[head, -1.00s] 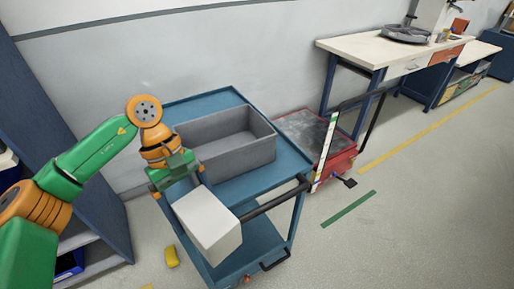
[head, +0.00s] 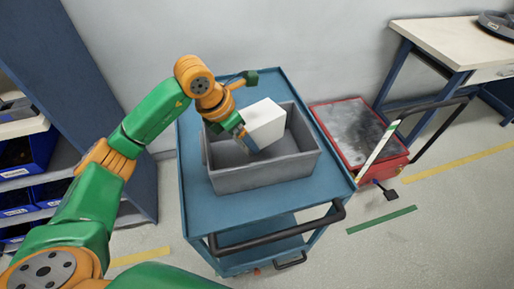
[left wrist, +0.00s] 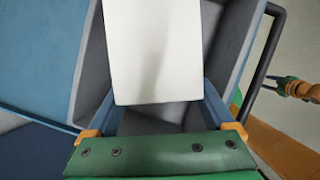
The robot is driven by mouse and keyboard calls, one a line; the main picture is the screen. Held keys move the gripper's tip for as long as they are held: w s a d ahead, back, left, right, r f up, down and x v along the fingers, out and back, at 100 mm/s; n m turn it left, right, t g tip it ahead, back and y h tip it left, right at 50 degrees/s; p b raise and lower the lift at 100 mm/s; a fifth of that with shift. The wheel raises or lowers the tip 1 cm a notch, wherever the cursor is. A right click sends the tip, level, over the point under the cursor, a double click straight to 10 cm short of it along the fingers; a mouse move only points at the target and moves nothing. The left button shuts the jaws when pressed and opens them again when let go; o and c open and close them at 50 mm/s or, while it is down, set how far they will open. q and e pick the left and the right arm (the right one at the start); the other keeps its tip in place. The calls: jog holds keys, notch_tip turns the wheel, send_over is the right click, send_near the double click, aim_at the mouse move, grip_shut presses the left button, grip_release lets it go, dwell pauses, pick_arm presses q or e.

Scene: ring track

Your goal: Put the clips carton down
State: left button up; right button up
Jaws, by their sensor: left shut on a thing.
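The clips carton is a plain white box (head: 264,123) in the head view, tilted, over the grey open bin on the blue cart. It also fills the upper middle of the left wrist view (left wrist: 154,50). My left gripper (head: 246,137) is shut on the carton, one finger showing along its near side. In the left wrist view its fingers (left wrist: 165,115) reach to either side of the carton. The grey bin (head: 265,175) stands on the cart top, and the part of its floor in view looks empty.
The blue cart (head: 198,195) has bare top around the bin and a dark push handle (head: 280,232) at the front. A red platform (head: 350,125) with a handle stands to its right. Shelves with blue bins (head: 28,147) are at left, a workbench (head: 450,45) at right.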

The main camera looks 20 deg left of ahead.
pick_arm(q)
jog(key=f, duration=0.4)
jog(key=s+f+p, duration=0.1)
jog(key=f, duration=0.1)
jog(key=shift+f, duration=0.3)
jog(key=shift+w+f, duration=0.15)
jog(key=shift+f, duration=0.25)
pick_arm(e)
jog(key=shift+s+r, duration=0.5)
jog(key=shift+r, duration=0.05)
jog(key=shift+d+f, duration=0.1)
pick_arm(q)
jog(key=o, duration=1.3)
jog(key=shift+r, duration=0.2)
jog(key=v, duration=1.1)
jog(key=shift+s+r+b, duration=0.25)
jog(key=shift+r+b, duration=0.05)
jog(key=shift+b, duration=0.15)
pick_arm(e)
jog(key=shift+f, duration=0.25)
pick_arm(q)
jog(key=shift+a, duration=0.1)
